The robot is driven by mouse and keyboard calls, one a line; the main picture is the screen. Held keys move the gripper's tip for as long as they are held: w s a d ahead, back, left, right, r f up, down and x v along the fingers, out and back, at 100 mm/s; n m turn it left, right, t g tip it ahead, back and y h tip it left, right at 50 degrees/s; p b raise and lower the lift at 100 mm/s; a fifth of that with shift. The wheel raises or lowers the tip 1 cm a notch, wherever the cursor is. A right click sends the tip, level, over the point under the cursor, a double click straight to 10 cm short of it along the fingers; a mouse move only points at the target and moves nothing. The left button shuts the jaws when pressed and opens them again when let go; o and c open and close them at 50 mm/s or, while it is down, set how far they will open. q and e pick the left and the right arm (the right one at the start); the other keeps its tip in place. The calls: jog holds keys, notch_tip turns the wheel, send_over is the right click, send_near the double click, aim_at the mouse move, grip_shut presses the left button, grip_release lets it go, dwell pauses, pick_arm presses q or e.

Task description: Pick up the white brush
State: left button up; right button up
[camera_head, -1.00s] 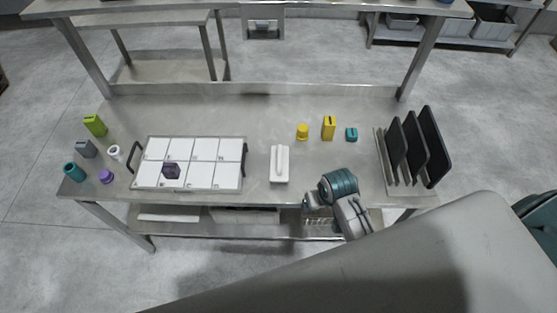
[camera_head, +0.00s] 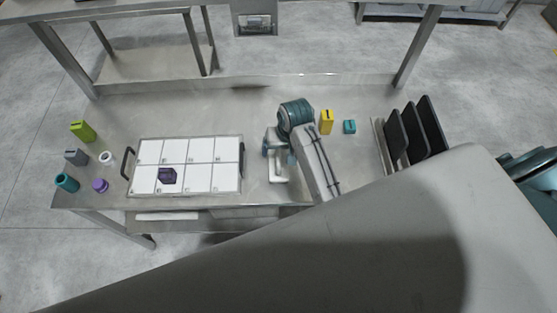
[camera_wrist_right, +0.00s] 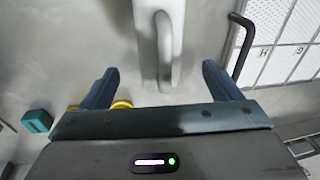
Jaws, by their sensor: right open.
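The white brush (camera_head: 279,182) lies on the steel table to the right of the white tray, partly hidden by my right arm in the head view. In the right wrist view the brush (camera_wrist_right: 157,40) runs down from the top edge, with its looped handle end pointing toward my gripper. My right gripper (camera_head: 269,150) hangs over the brush's far part. In the wrist view the gripper (camera_wrist_right: 160,85) is open, with one finger on each side of the brush's line and nothing held. Whether the fingers are level with the brush I cannot tell. My left gripper is not in view.
A yellow block (camera_head: 326,121) and a teal block (camera_head: 349,127) stand right of my arm. A rack with black panels (camera_head: 433,127) is at the right end.

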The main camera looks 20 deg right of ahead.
aim_at(279, 158)
jog(key=shift+w+f, duration=0.1)
jog(key=shift+f, duration=0.25)
jog(key=shift+w+a+f+p, duration=0.1)
jog(key=shift+w+f+p, duration=0.05)
jog(key=shift+f+p, duration=0.15)
jog(key=f+p, duration=0.1)
jog(key=f, duration=0.2)
jog(key=shift+w+a+f+p, duration=0.1)
jog(key=shift+a+f+p, duration=0.1)
jog(key=shift+p, duration=0.2)
jog(key=shift+f, duration=0.55)
jog(key=shift+w+f, duration=0.1)
jog(key=shift+c, duration=0.6)
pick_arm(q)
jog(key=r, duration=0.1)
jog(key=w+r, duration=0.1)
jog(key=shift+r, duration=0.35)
pick_arm(e)
jog(key=c, duration=1)
